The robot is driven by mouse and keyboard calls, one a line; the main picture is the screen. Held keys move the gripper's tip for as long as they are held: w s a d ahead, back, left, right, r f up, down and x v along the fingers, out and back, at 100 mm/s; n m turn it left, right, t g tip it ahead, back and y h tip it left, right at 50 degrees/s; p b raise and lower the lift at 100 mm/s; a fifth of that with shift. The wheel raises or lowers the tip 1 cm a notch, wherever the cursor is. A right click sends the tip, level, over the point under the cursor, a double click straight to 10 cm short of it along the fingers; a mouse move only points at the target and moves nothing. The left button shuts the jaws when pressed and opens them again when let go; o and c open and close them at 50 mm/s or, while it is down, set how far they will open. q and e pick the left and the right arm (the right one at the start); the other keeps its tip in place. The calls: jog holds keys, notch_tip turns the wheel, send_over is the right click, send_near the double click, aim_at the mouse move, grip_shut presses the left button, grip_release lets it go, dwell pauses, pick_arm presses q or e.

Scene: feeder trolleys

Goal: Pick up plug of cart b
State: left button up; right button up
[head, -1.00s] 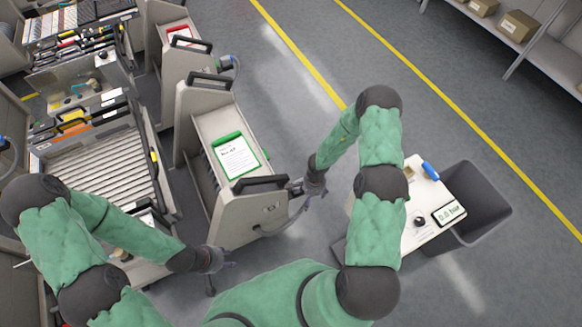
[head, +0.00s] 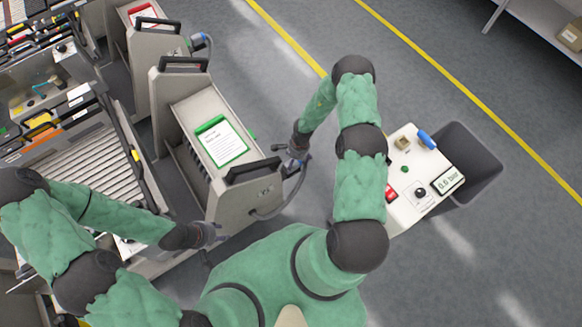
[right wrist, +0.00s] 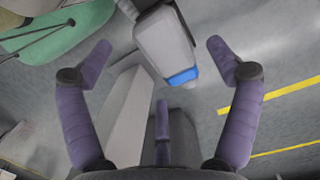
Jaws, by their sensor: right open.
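The nearest cart (head: 237,207) is beige, with black handles and a green-framed sheet; I cannot read its letter. A grey cable (head: 293,190) curves from its front panel up to my right gripper (head: 293,154). In the right wrist view, a pale grey block with a blue end (right wrist: 168,45), apparently the plug, lies between the spread purple fingers of my open right gripper (right wrist: 159,48). The fingers stand apart from it on both sides. In the head view the plug is mostly hidden by the hand. My left gripper (head: 212,235) is low beside the cart's left side; its fingers are unclear.
A second cart (head: 160,48) with a red-framed sheet and its own plug (head: 200,40) stands behind. A roller rack (head: 85,165) is at left. Floor beyond is clear.

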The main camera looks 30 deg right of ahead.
jog(key=f+b, duration=0.1)
jog(key=f, duration=0.1)
jog(key=a+f+b, duration=0.1)
jog(key=f, duration=0.1)
jog(key=shift+a+f, duration=0.1)
jog(key=shift+f, duration=0.3)
jog(key=c, duration=1.7)
